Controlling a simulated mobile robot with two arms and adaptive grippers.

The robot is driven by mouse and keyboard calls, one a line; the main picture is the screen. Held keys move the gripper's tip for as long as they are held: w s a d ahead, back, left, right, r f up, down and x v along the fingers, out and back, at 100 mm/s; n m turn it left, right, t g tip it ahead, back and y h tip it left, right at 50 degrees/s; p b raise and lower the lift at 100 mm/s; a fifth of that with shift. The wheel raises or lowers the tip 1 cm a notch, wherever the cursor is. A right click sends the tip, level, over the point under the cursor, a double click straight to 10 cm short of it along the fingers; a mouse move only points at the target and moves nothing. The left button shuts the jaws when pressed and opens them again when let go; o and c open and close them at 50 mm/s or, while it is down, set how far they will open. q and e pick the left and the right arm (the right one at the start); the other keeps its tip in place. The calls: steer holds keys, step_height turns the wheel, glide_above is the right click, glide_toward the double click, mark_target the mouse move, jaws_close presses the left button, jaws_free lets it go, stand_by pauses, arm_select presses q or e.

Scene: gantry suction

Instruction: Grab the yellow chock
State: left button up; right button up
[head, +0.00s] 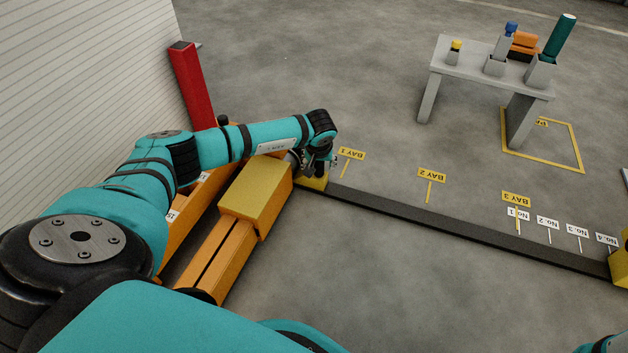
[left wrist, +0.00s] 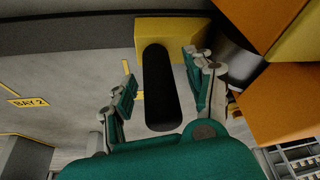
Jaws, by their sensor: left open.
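The yellow chock (head: 313,184) sits on the floor at the near-left end of the dark rail, partly hidden by my left gripper (head: 319,166). In the left wrist view the yellow chock (left wrist: 172,30) lies at the top, with a thick black post (left wrist: 160,95) that appears to stand up from it. My left gripper (left wrist: 159,80) is open, its fingers on either side of the post. Gaps show between the fingers and the post. The right gripper is not in view.
An orange and yellow beam unit (head: 255,192) stands close beside the left gripper. The dark rail (head: 450,229) runs to another yellow block (head: 620,267) at the right edge. A red post (head: 192,85) stands by the wall. A grey table (head: 470,72) holds several items. Open floor lies around.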

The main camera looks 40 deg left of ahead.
arm_select(q)
steer(key=shift+r, duration=0.15)
jaws_close()
stand_by(0.5)
